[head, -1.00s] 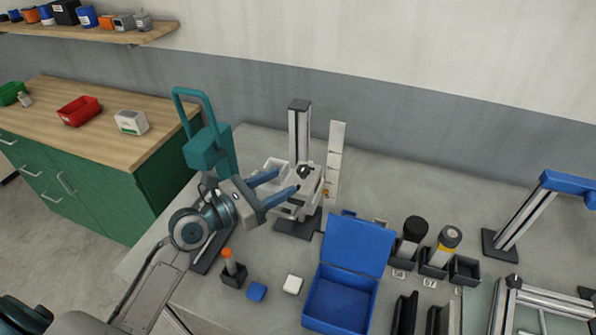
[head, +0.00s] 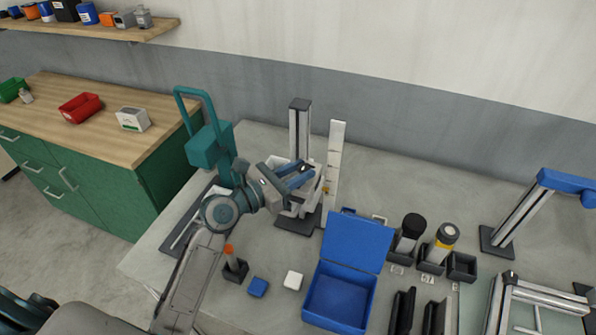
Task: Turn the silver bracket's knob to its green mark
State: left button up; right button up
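The silver bracket (head: 300,131) is an upright metal post with a dark cap and dark foot, with pale metal parts low on it. It stands near the middle of the grey bench. My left gripper (head: 306,172) reaches in from the left, its two blue fingers at the front of the bracket's lower part. The fingers lie close together and cover where the dark knob sits, so the knob and any grip on it are hidden. I cannot make out a green mark. My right gripper is not in view.
A pale upright strip (head: 335,165) stands just right of the bracket. An open blue box (head: 342,301) is in front. A holder with an orange-tipped peg (head: 233,268) stands near my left arm. A teal press (head: 207,150) is behind it. Dark-capped cylinders (head: 410,232) stand right.

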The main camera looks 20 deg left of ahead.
pick_arm(q)
jog(key=c, duration=0.4)
jog(key=shift+o, duration=0.2)
jog(key=shift+f+m, duration=0.1)
jog(key=shift+m, duration=0.2)
jog(key=m+g+h+b, duration=0.2)
jog(key=g+h, duration=0.1)
jog(key=shift+w+a, duration=0.2)
jog(key=m+g+h+b, duration=0.1)
jog(key=m+g+h, duration=0.1)
jog(key=g, duration=0.1)
jog(key=shift+w+a+m, duration=0.1)
jog(key=shift+w+m, duration=0.05)
jog(key=shift+m, duration=0.15)
jog(key=shift+m+g+h, duration=0.9)
jog(key=shift+m+g, duration=0.3)
jog(key=shift+g, duration=0.6)
jog(key=o, duration=1)
jog(key=shift+w, duration=0.1)
